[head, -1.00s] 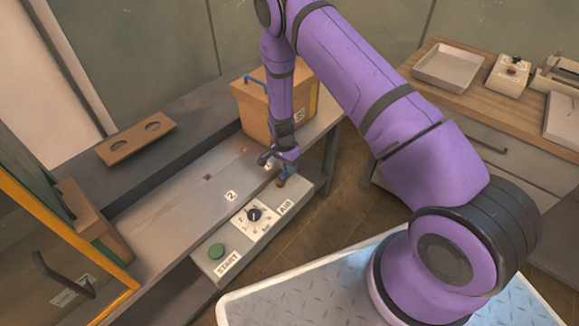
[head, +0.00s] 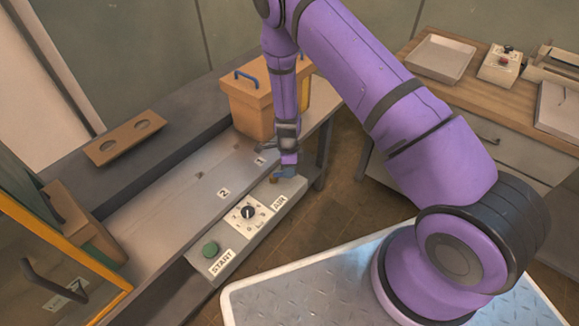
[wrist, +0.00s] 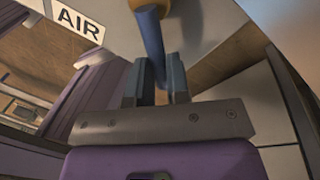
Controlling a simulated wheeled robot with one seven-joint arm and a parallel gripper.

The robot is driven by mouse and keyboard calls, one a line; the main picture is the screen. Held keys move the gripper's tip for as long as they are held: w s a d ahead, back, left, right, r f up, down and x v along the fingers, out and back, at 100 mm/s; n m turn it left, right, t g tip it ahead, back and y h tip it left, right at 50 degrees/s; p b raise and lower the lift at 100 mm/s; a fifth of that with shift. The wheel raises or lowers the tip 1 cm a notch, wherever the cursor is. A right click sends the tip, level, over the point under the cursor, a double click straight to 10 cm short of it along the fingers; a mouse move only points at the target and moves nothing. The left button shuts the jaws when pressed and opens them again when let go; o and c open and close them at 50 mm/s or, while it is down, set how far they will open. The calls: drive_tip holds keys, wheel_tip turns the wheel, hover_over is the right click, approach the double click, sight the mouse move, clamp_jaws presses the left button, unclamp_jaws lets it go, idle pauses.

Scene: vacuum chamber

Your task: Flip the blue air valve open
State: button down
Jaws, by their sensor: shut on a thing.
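The blue air valve handle (wrist: 153,42) runs down from its brass-coloured body (wrist: 150,8) in the wrist view. My gripper (wrist: 156,68) is shut on the handle, with one finger on each side of it. In the head view, my gripper (head: 287,167) points down at the far end of the grey control panel, beside the AIR label (head: 279,202). The brass valve body (head: 274,180) shows just below the gripper. The handle is mostly hidden there by the fingers, so its exact angle is hard to tell.
The panel also holds a black dial (head: 248,212) and a green START button (head: 210,249). An orange box with a blue handle (head: 251,104) stands close behind my forearm. A wooden counter with a tray (head: 441,59) is at the right.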

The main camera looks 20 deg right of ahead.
sight(284, 189)
drive_tip(key=m, duration=0.1)
drive_tip(key=s+m, duration=0.1)
drive_tip(key=m, duration=0.1)
drive_tip(key=s+m, duration=0.1)
drive_tip(key=shift+a+m+y, duration=0.3)
drive_tip(key=shift+a+y, duration=0.1)
drive_tip(key=shift+s+a+m+t, duration=0.25)
drive_tip(key=shift+s+a+m, duration=0.1)
drive_tip(key=shift+m, duration=0.6)
drive_tip(key=shift+s+a+m+t, duration=0.2)
drive_tip(key=shift+a+m+t, duration=0.1)
drive_tip(key=shift+m, duration=0.65)
drive_tip(key=shift+a+y, duration=0.1)
drive_tip(key=shift+y, duration=0.2)
drive_tip(key=c, duration=1.1)
unclamp_jaws()
drive_tip(key=shift+r, duration=0.1)
wheel_tip(284, 189, up, 10)
drive_tip(key=w+d, duration=0.1)
drive_tip(key=d, duration=0.1)
drive_tip(key=shift+r, duration=0.2)
